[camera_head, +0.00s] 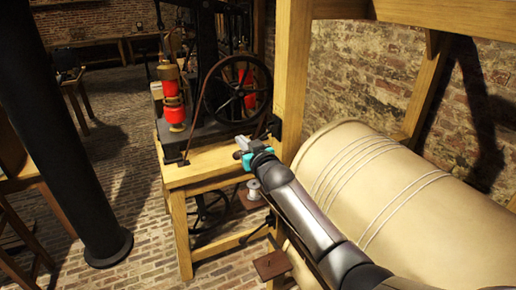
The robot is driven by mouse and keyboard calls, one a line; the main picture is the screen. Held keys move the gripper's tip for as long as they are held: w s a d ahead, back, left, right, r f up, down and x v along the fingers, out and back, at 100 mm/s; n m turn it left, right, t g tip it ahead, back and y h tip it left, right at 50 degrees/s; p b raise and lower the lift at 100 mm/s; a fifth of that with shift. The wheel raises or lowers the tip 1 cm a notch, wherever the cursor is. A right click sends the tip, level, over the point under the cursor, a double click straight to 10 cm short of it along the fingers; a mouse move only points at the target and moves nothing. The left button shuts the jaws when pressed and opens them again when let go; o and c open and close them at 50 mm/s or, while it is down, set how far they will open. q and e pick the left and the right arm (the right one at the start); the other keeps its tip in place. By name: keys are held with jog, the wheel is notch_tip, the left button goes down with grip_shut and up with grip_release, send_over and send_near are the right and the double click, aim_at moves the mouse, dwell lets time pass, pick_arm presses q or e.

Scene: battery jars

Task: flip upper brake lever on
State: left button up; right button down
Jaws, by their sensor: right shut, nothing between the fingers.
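My right gripper (241,143) is shut and empty at the end of my right arm, above the right end of a wooden bench. A small black part (274,127) on the wooden post sits just beyond and right of the gripper. It may be the upper brake lever, but it is small and partly hidden. A second dark lever-like part (270,219) is lower on the frame, beneath my forearm. I cannot tell the position of either lever. My left gripper is not in view.
A large cream drum (400,190) lies right of my arm. The wooden bench (205,168) carries a black spoked wheel (237,88) and red cylinders (174,103). A thick black column (65,130) stands at left. Brick floor (125,190) is open between column and bench.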

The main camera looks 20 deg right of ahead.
jog(key=s, duration=0.9)
jog(key=shift+s+d+r, duration=0.2)
jog(key=shift+s+r, duration=0.05)
jog(key=shift+s, duration=0.15)
